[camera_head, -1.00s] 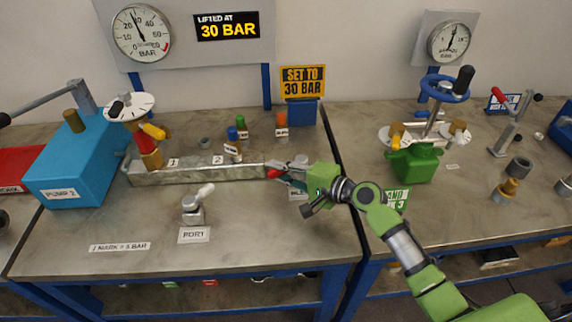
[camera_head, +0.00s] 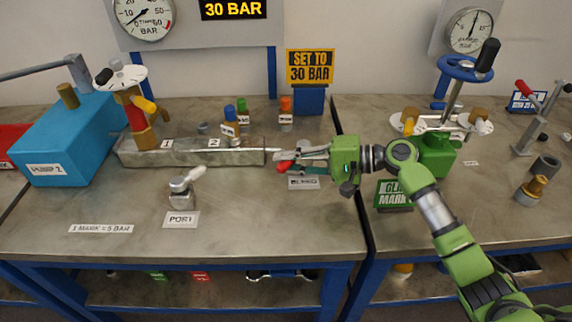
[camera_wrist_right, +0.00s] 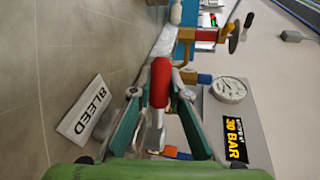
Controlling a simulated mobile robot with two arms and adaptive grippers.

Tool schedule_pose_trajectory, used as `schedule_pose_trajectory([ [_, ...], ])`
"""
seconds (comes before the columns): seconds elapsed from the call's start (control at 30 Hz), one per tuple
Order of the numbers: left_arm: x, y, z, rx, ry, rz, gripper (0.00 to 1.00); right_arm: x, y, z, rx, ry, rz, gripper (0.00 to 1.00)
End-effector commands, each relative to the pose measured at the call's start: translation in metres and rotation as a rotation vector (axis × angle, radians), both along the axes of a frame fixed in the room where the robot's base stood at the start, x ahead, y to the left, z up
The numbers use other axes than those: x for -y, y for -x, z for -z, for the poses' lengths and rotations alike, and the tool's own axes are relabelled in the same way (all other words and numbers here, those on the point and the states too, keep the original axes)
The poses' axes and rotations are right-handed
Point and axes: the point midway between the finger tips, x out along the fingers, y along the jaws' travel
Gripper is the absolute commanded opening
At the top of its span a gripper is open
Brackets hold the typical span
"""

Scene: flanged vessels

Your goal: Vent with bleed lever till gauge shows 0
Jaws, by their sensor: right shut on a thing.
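The bleed lever has a red handle (camera_head: 285,167) at the right end of the grey block (camera_head: 200,157). My right gripper (camera_head: 290,160) is shut on this handle. In the wrist view the red handle (camera_wrist_right: 161,82) sits between the two fingers, which hide part of the lever. The BLEED label (camera_head: 303,183) lies on the bench just below. The large round gauge (camera_head: 144,14) on the left panel is cut off at its top. Its needle points down-left, near the low end of the scale; the exact reading is too small to tell. My left gripper is out of view.
The blue PUMP 2 (camera_head: 70,140) stands left. A PORT fitting (camera_head: 183,193) stands at the front. Coloured plugs (camera_head: 286,113) stand behind the block. A green vessel (camera_head: 436,158) with a blue handwheel (camera_head: 466,68) is on the right bench. The front bench is mostly clear.

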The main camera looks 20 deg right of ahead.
Motion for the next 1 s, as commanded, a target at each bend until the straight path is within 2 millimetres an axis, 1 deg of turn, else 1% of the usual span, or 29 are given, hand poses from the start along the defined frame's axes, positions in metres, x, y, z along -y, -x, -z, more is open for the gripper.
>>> schedule_pose_trajectory([
  [0.1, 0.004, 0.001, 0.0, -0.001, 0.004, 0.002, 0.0, 0.0, 0.0, 0.001, -0.002, 0.003, -0.002, 0.0],
  [0.3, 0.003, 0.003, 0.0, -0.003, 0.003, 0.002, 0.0, 0.0, 0.0, 0.001, -0.002, 0.003, -0.001, 0.0],
  [0.33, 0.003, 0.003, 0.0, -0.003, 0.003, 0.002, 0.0, 0.0, 0.0, 0.001, -0.002, 0.003, -0.001, 0.21],
  [0.37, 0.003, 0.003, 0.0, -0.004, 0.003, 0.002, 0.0, 0.0, 0.0, 0.001, -0.002, 0.002, -0.001, 0.29],
  [0.4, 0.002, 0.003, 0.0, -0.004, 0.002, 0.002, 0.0, 0.0, 0.0, 0.001, -0.002, 0.002, -0.001, 0.34],
  [0.63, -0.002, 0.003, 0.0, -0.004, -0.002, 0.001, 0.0, 0.0, 0.0, 0.001, -0.001, 0.001, -0.001, 0.34],
  [0.77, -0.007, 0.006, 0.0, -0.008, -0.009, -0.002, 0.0, 0.0, 0.0, -0.003, 0.001, 0.002, -0.001, 0.34],
  [0.87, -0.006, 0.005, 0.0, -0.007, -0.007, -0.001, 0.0, 0.0, 0.0, -0.013, 0.004, 0.002, -0.001, 0.34],
  [0.97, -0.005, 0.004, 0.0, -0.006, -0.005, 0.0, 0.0, 0.0, 0.0, -0.031, 0.007, 0.002, -0.001, 0.34],
  [1.0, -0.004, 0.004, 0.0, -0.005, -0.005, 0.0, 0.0, 0.0, -0.001, -0.041, 0.008, 0.001, 0.0, 0.34],
])
